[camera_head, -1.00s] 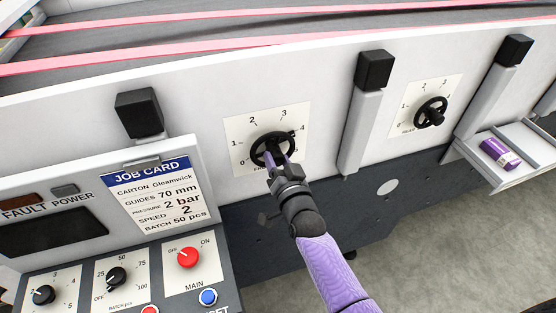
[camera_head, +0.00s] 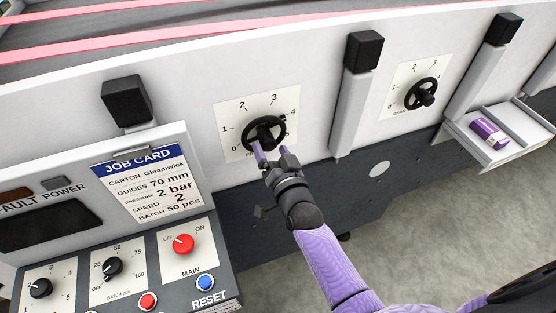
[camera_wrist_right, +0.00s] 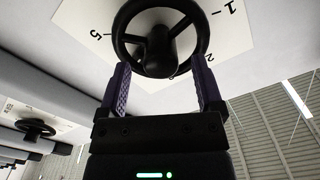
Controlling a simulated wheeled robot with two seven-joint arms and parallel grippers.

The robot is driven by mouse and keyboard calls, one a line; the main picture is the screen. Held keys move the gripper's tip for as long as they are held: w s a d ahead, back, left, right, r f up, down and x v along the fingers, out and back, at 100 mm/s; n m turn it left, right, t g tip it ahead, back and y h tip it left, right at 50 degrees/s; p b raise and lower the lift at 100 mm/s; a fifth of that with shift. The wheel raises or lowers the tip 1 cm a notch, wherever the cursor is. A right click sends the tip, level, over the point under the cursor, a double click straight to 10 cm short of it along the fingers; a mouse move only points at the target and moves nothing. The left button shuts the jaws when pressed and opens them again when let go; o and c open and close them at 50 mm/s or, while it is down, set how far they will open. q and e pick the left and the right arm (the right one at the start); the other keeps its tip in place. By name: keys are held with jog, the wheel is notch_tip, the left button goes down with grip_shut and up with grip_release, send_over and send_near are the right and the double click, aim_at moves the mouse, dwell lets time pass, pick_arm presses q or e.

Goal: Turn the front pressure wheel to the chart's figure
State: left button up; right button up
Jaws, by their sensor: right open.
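The front pressure wheel (camera_head: 264,133) is a black handwheel on a white dial plate (camera_head: 231,116) marked 0 to 4 in the head view. The wrist view shows the wheel (camera_wrist_right: 157,38) beyond my fingertips, with 5, 1 and 2 readable around it. My right gripper (camera_head: 268,148) is open at the lower part of the wheel. Its purple fingers (camera_wrist_right: 160,75) stand apart, one at each side of the wheel's lower part; contact cannot be told. The job card (camera_head: 147,181) reads pressure 2 bar. My left gripper is out of view.
A second handwheel (camera_head: 421,93) with its own dial is farther right. White posts with black caps (camera_head: 364,50) flank the front dial. The control panel (camera_head: 135,270) is at lower left.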

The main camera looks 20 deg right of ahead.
jog(key=s, duration=0.8)
jog(key=shift+d, duration=0.15)
